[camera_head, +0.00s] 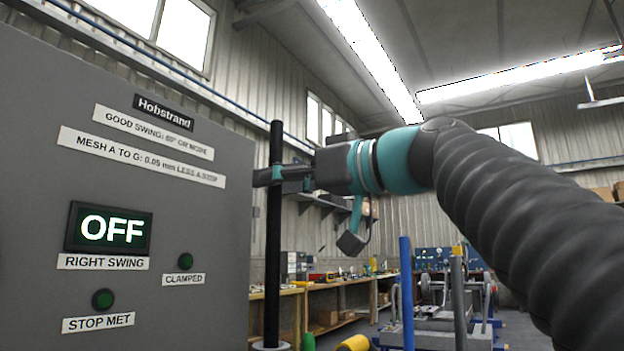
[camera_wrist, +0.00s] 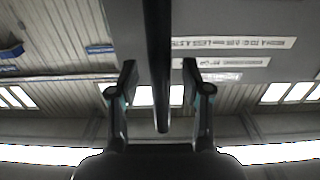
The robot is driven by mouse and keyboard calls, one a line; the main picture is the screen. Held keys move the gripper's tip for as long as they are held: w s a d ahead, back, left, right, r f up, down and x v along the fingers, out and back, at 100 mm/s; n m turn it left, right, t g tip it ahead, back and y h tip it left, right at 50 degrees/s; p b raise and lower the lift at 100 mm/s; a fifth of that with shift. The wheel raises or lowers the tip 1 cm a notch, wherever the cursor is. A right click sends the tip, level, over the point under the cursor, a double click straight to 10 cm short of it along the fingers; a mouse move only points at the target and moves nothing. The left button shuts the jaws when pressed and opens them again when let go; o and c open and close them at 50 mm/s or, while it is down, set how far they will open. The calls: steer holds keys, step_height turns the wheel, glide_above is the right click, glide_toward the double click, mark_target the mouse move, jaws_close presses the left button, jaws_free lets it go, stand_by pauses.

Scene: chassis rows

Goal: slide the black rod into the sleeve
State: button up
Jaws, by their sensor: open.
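The black rod (camera_head: 273,235) stands upright beside the grey panel in the head view. Its lower end meets a pale, ring-like collar (camera_head: 270,346) at the bottom edge, which looks like the sleeve; how deep the rod sits in it is cut off from view. My gripper (camera_head: 268,177) is at the rod's upper part, below its top end. In the wrist view the rod (camera_wrist: 158,60) runs between the two open fingers of my gripper (camera_wrist: 160,76), with a gap on each side. The fingers do not touch it there.
A blue post (camera_head: 407,290) and a grey post (camera_head: 458,300) stand right. Workbenches (camera_head: 340,300) line the back.

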steer(key=v, duration=1.1)
steer(key=shift+d, duration=0.2)
steer(key=shift+s, duration=0.25)
